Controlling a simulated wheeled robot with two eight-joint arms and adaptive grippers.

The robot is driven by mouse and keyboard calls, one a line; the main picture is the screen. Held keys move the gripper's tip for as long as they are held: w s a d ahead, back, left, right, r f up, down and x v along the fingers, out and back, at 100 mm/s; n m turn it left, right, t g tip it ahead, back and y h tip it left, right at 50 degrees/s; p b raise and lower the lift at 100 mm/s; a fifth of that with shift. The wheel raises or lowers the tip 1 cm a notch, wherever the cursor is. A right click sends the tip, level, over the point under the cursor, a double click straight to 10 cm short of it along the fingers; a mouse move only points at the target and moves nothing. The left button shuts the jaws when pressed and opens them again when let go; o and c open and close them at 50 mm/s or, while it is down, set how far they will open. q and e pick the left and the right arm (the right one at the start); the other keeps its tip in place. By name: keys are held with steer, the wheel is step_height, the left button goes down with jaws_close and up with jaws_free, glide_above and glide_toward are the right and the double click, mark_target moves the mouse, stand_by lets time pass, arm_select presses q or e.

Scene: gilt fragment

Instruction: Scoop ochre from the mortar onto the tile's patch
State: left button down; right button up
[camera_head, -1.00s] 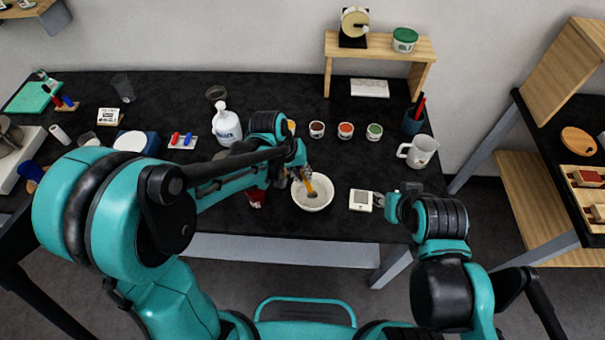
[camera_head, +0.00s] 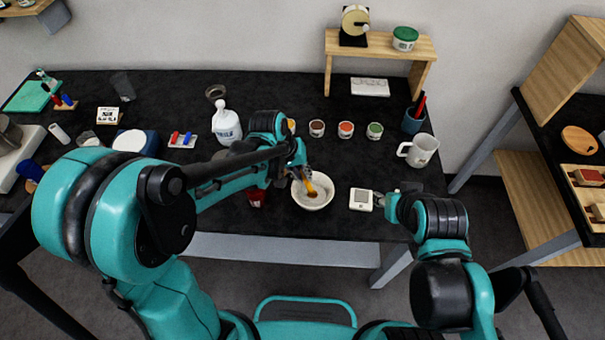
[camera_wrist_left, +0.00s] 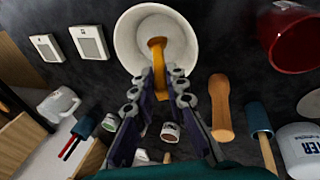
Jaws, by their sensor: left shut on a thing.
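The white mortar (camera_head: 325,203) stands near the table's front edge, and it also shows in the left wrist view (camera_wrist_left: 128,45). My left gripper (camera_head: 302,174) is shut on an orange-brown scoop (camera_wrist_left: 163,88), whose end is inside the mortar. The ochre cannot be told apart from the scoop's end. A white tile (camera_head: 353,206) with a grey patch lies right of the mortar. In the left wrist view this tile (camera_wrist_left: 100,52) has a second similar plate (camera_wrist_left: 45,47) beside it. My right gripper (camera_head: 381,200) is by the tile's right edge; its fingers are too small to read.
A dark red cup (camera_head: 256,197) stands left of the mortar. Behind are small paint pots (camera_head: 346,130), a white bottle (camera_head: 227,125) and a white mug (camera_head: 421,151). A wooden-handled tool (camera_wrist_left: 220,105) lies near the mortar. The table between mortar and pots is mostly clear.

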stand_by(0.6)
arm_select(q)
step_height(320, 180, up, 7)
steer(key=p, duration=0.5)
steer(key=shift+f, duration=0.1)
stand_by(0.8)
